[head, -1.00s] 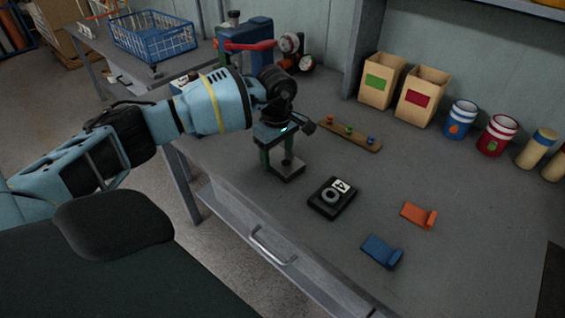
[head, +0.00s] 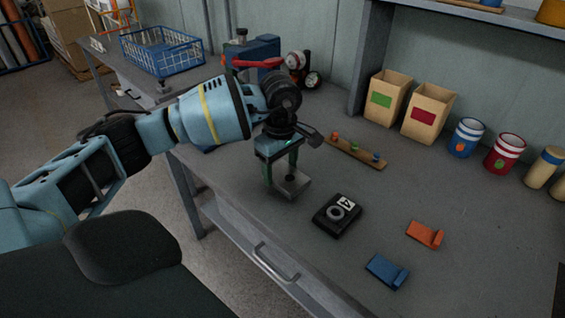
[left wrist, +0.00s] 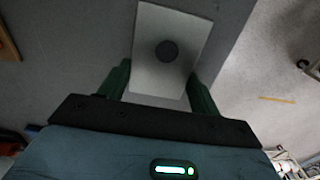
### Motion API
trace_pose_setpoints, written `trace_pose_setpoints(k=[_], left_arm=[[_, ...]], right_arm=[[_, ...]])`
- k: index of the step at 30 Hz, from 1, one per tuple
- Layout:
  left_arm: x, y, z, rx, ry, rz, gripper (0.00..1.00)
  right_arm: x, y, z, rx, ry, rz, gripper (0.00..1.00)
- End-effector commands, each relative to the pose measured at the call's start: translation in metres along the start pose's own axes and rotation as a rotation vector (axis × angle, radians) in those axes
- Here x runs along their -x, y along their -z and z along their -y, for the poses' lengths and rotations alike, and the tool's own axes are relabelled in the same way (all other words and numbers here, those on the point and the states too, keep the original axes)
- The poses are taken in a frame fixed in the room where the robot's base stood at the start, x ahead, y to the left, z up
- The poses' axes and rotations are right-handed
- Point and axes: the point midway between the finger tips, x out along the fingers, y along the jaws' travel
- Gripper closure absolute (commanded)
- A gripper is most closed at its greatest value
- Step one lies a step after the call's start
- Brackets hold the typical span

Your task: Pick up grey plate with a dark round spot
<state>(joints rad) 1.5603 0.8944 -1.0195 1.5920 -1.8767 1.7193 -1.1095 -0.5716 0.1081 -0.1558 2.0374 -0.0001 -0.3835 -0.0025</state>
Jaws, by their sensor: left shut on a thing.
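The grey plate (head: 291,188) with a dark round spot is near the front edge of the bench, below my left gripper (head: 281,177). In the left wrist view the plate (left wrist: 155,76) is a light grey rectangle, and its dark round spot (left wrist: 167,51) faces the camera. The two green fingers of my left gripper are at opposite sides of the plate and shut on it. I cannot tell whether the plate touches the bench or is slightly above it. My right gripper is not in view.
A black device (head: 336,214) with a grey ring lies right of the plate. A blue piece (head: 386,271) and an orange piece (head: 425,234) lie farther right. A wooden strip with coloured knobs (head: 356,153) lies behind. Two cartons (head: 427,113) stand at the back.

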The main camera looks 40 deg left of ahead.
Motion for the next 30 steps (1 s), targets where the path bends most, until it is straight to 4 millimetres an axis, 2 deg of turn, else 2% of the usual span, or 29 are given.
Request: trace_pose_setpoints(k=[9,15,21,30], left_arm=[[0.006,-0.043,0.052,-0.005,-0.001,0.001,0.71],[0.009,-0.064,0.078,-0.002,-0.001,0.001,0.71],[0.011,-0.076,0.092,-0.001,-0.002,0.001,0.71],[0.012,-0.080,0.097,0.000,-0.002,0.001,0.71]], right_arm=[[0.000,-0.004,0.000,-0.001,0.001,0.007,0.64],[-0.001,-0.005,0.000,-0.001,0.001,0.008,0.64],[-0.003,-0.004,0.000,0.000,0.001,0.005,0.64],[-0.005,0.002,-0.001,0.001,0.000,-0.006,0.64]])
